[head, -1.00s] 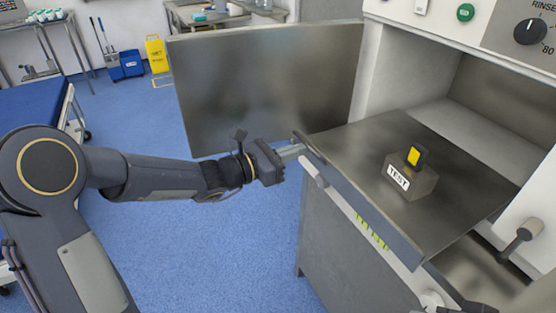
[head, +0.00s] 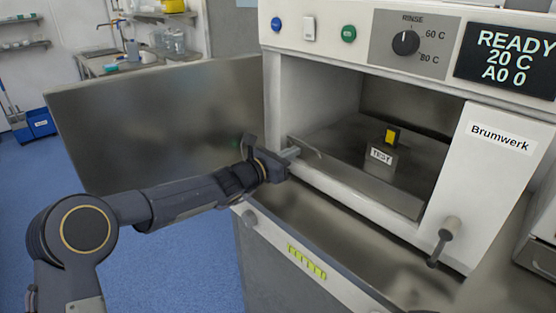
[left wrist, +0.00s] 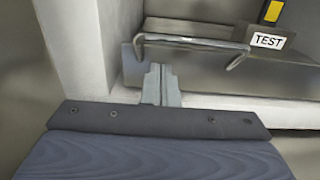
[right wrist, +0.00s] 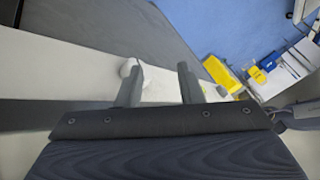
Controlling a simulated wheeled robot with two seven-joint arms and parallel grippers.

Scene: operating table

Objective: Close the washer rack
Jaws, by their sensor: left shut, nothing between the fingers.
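The washer rack (head: 350,172) is a flat grey metal tray inside the washer chamber, with its front panel near the opening. A block labelled TEST (head: 380,158) with a yellow-and-black piece on top stands on it. In the left wrist view the rack's front panel (left wrist: 205,75) carries a bar handle (left wrist: 195,43). My left gripper (head: 291,153) is shut and empty, its tips at the left part of the front panel, below the handle (left wrist: 160,70). I cannot tell if they touch. My right gripper (right wrist: 158,80) is open and empty, away from the rack, and shows only in the right wrist view.
The washer door (head: 160,125) stands open on the left, behind my left arm. A lever (head: 445,240) sticks out right of the opening. A control panel with a knob (head: 405,42) and a READY display (head: 507,55) is above. Blue floor (head: 130,235) is free at left.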

